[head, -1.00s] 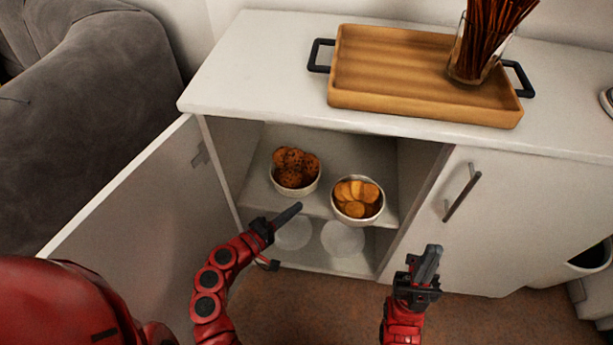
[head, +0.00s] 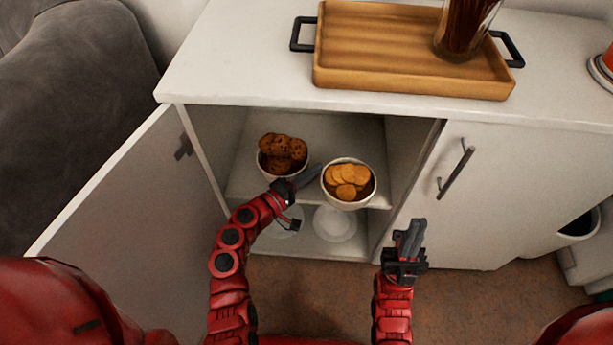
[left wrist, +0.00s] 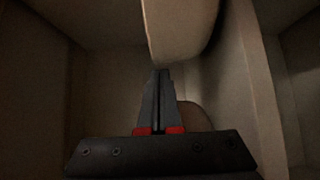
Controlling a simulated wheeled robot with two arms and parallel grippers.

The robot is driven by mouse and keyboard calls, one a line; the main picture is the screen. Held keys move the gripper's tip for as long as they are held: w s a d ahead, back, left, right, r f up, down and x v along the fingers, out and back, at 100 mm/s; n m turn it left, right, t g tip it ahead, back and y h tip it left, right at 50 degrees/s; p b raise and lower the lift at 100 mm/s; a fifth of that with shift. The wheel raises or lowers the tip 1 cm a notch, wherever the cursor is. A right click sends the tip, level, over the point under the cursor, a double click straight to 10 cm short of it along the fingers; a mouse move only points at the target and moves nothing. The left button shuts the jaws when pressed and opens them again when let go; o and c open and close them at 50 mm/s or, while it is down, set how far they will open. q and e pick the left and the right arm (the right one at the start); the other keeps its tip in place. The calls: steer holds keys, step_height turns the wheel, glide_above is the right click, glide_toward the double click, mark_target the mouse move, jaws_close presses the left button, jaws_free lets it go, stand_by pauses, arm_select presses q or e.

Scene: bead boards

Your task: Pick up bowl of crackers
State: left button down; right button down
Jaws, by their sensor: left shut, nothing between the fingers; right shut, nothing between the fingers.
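A white bowl of crackers (head: 348,183), round and golden, stands on the cabinet's upper shelf near its front edge, to the right. My left gripper (head: 314,174) is shut and empty; its fingertips reach in just left of that bowl, in the space between the two bowls. In the left wrist view the shut fingers (left wrist: 160,76) point into the cabinet, with a pale curved bowl wall (left wrist: 180,30) close above them. I cannot tell whether they touch it. My right gripper (head: 411,232) is shut and empty in front of the closed right door.
A bowl of dark cookies (head: 283,155) stands left on the same shelf (head: 240,188). White dishes (head: 335,224) are on the lower level. The left door (head: 130,195) is open; the right door (head: 480,200) is closed. A wooden tray (head: 400,75) lies on top.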

arm_select(q)
steer(key=shift+s+d+f, duration=0.1)
steer(key=shift+s+d, duration=0.15)
steer(key=shift+s, duration=0.25)
steer(key=shift+s+d, duration=0.15)
steer(key=shift+s, duration=0.1)
steer(key=shift+s, duration=0.1)
